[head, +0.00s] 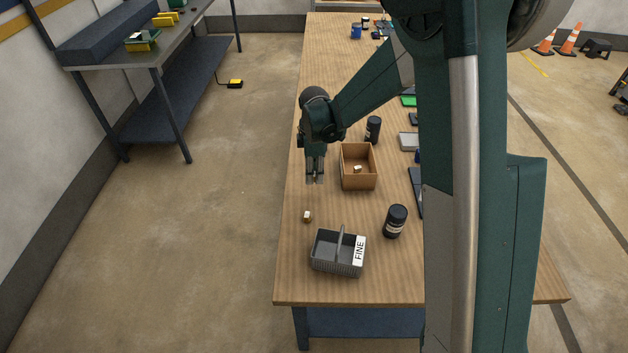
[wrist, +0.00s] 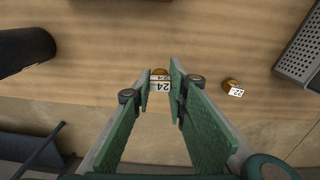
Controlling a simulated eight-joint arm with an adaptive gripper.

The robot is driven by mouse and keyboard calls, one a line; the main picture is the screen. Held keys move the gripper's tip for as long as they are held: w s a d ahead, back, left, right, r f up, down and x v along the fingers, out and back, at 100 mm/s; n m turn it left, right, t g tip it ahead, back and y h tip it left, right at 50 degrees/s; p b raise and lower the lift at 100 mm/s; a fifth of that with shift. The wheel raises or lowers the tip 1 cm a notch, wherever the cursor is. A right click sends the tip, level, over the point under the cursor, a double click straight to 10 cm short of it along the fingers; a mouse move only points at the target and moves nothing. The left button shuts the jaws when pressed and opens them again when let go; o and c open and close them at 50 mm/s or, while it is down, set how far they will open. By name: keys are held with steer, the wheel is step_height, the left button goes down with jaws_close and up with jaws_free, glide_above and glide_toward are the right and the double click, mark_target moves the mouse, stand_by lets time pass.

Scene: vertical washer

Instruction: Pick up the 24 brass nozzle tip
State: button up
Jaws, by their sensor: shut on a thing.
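The 24 brass nozzle tip (wrist: 160,83) has a white label reading 24 and sits between my fingertips in the wrist view. My gripper (wrist: 160,88) is shut on it; the fingers lie on both sides. In the head view my gripper (head: 315,180) points down over the left part of the table, left of the cardboard box. The nozzle tip is too small there to make out clearly, and I cannot tell its height over the table.
Another brass tip (head: 307,217), labelled 22 in the wrist view (wrist: 233,88), lies nearer the grey caddy (head: 325,258) marked FINE. The open cardboard box (head: 359,184) holds a small labelled piece. Black jars (head: 395,221) stand beside the box and caddy.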

steer(key=shift+r, duration=2.6)
steer(key=shift+s, duration=0.1)
